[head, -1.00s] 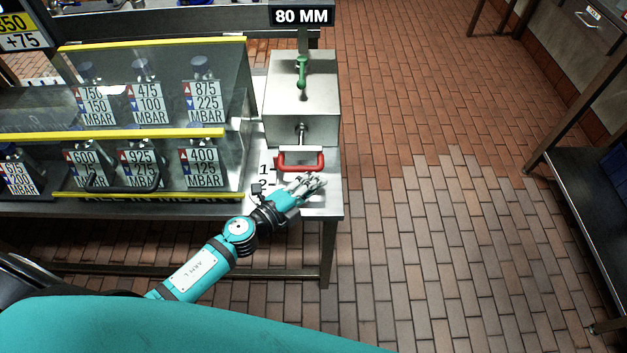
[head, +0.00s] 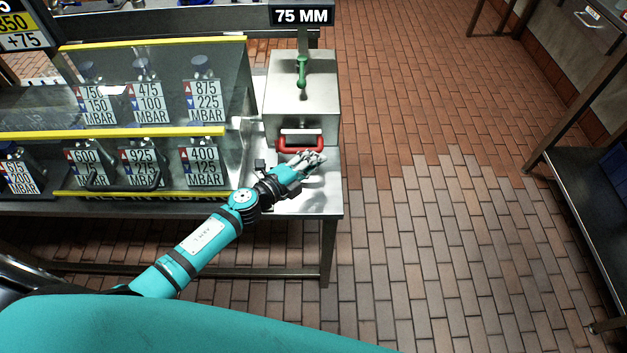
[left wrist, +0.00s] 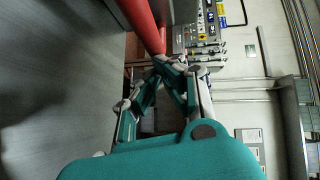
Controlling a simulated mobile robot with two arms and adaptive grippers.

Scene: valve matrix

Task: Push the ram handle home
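The red ram handle (head: 300,148) is a U-shaped bar close against the front of the steel box (head: 285,110). The rod behind it is no longer visible between handle and box. My left gripper (head: 316,157) is at the near side of the handle, by its right half, low over the bench. In the left wrist view the left fingertips (left wrist: 168,64) come together beside the red bar (left wrist: 145,24); they look shut and appear to touch it without gripping around it. The sign (head: 302,16) above reads 75 MM. My right gripper is not in view.
A green lever (head: 302,72) stands on top of the box. To the left is a clear-fronted case with yellow edges (head: 140,132) holding several labelled valves, with a black handle (head: 122,184). The tiled floor at right is open up to a dark shelf (head: 590,175).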

